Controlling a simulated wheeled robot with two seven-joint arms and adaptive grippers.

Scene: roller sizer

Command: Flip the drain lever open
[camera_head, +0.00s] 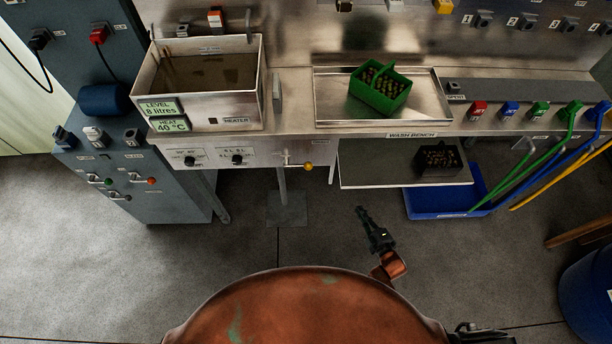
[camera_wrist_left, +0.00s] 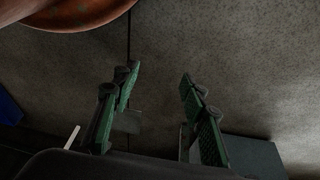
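The drain lever (camera_head: 298,165) is a short metal bar with a yellow knob at its right end. It lies about level on the bench front, right of the tank. The steel tank (camera_head: 250,98) holds brownish liquid. My right gripper (camera_head: 362,214) is over the floor, below and to the right of the lever and apart from it. Its fingers look narrow from here, and I cannot tell whether they are parted. My left gripper (camera_wrist_left: 158,85) shows in the left wrist view with its green-padded fingers wide apart and nothing between them. I cannot make it out in the head view.
A steel tray (camera_head: 330,97) holds a green basket (camera_head: 380,92) of small fruit. A lower shelf (camera_head: 365,176) with a dark basket (camera_head: 437,160) juts out right of the lever. A blue tub (camera_head: 425,205) stands below it. A grey cabinet (camera_head: 140,200) stands left. Floor before the bench is clear.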

